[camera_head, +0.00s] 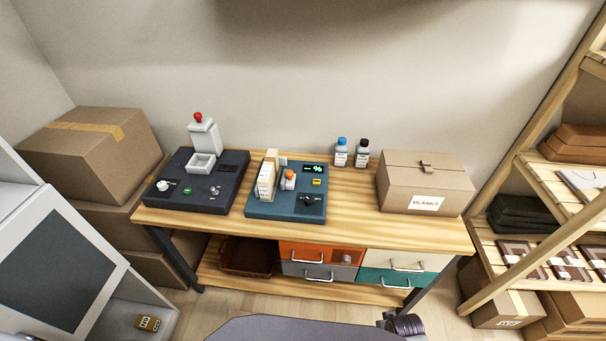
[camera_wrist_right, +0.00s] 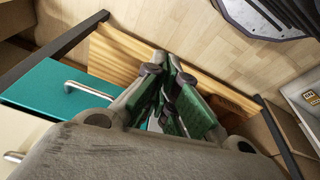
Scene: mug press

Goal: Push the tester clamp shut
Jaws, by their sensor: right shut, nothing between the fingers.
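The blue tester (camera_head: 275,207) with a lit percent display (camera_head: 314,169) stands on the workbench, in the middle of the head view. A cream upright piece (camera_head: 267,179) rises from its left side, apparently the clamp; its exact position is too small to tell. An orange-and-white part (camera_head: 289,179) stands beside it, and a black knob (camera_head: 308,201) is at the front right. My right gripper (camera_wrist_right: 170,95) is shut and empty in the right wrist view, away from the tester, which that view does not show. My left gripper is out of view.
A dark machine (camera_head: 214,190) with a red-topped white post stands left of the tester. Two bottles (camera_head: 341,153) stand behind right. A cardboard box (camera_head: 425,183) labelled BLANKS sits at the bench's right end. Drawers (camera_head: 320,254) are below; a wooden shelf (camera_head: 540,170) stands right.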

